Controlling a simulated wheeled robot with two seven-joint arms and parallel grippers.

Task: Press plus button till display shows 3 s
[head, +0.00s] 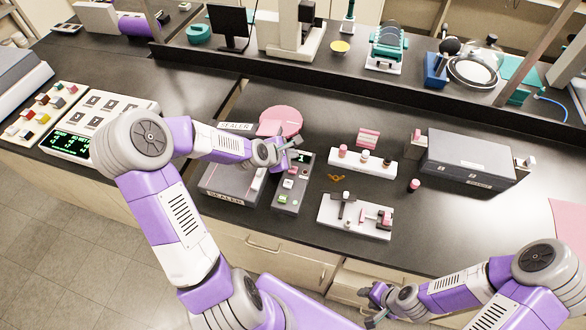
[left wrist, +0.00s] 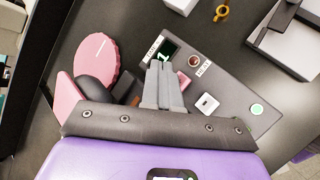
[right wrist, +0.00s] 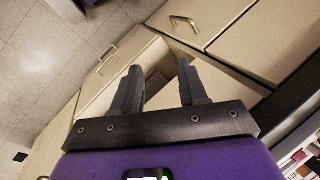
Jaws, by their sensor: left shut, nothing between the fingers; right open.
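The dark control box (head: 290,192) stands right of the sealer (head: 222,181) on the bench. In the left wrist view, its small display (left wrist: 166,52) shows a green digit that looks like 1, partly covered by my fingers. The box also carries a round red-brown button (left wrist: 193,61), a pinkish button (left wrist: 184,80) partly behind the fingers, a white square button (left wrist: 207,103) and a round green button (left wrist: 257,109). I cannot read which is plus. My left gripper (left wrist: 161,72) is shut and empty over the display end; contact is unclear. My right gripper (head: 371,306) is open and empty before the drawers.
A pink round disc (head: 281,121) lies behind the sealer. A white block with several bottles (head: 362,161) and a white tray with tools (head: 355,216) stand to the right. A grey case (head: 468,159) is further right. A shelf edge runs along the back.

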